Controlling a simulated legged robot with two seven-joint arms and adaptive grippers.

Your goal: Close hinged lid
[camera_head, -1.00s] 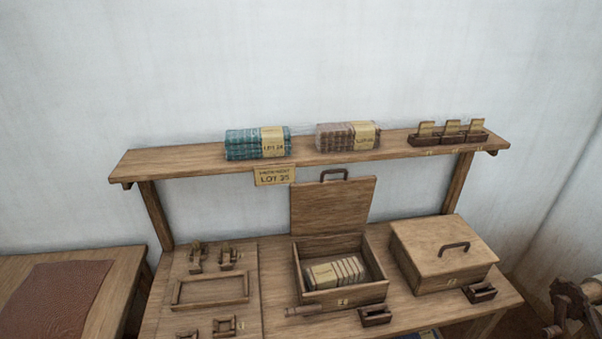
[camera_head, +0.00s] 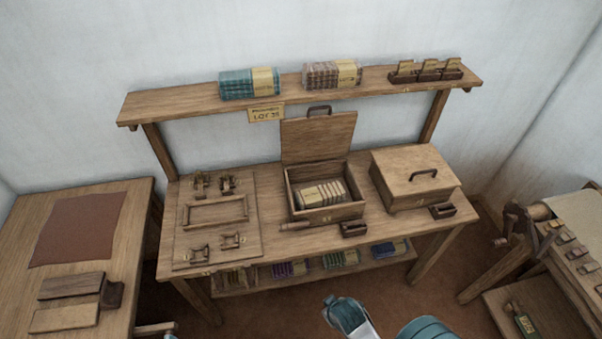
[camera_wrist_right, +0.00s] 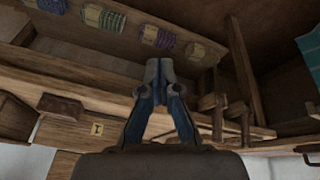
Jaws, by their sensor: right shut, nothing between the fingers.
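A wooden box (camera_head: 342,212) stands open at the middle of the bench. Its hinged lid (camera_head: 318,140) stands upright at the back, with a dark handle on its top edge. Pale bundles (camera_head: 320,193) with a label lie inside. My right gripper (camera_wrist_right: 158,70) is shut and empty in the right wrist view, below the bench top, near its underside and lower shelf. In the head view, teal parts of my arm show at the bottom, well short of the box. A small grey and teal piece at the bottom left edge seems to be my left gripper (camera_head: 156,329); its fingers are cut off.
A closed wooden box (camera_head: 408,180) stands right of the open one. A small dark holder (camera_head: 354,230) and a wooden roller (camera_head: 295,225) lie in front. The upper shelf (camera_head: 200,99) overhangs behind the lid. The lower shelf (camera_head: 310,276) holds several colored bundles.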

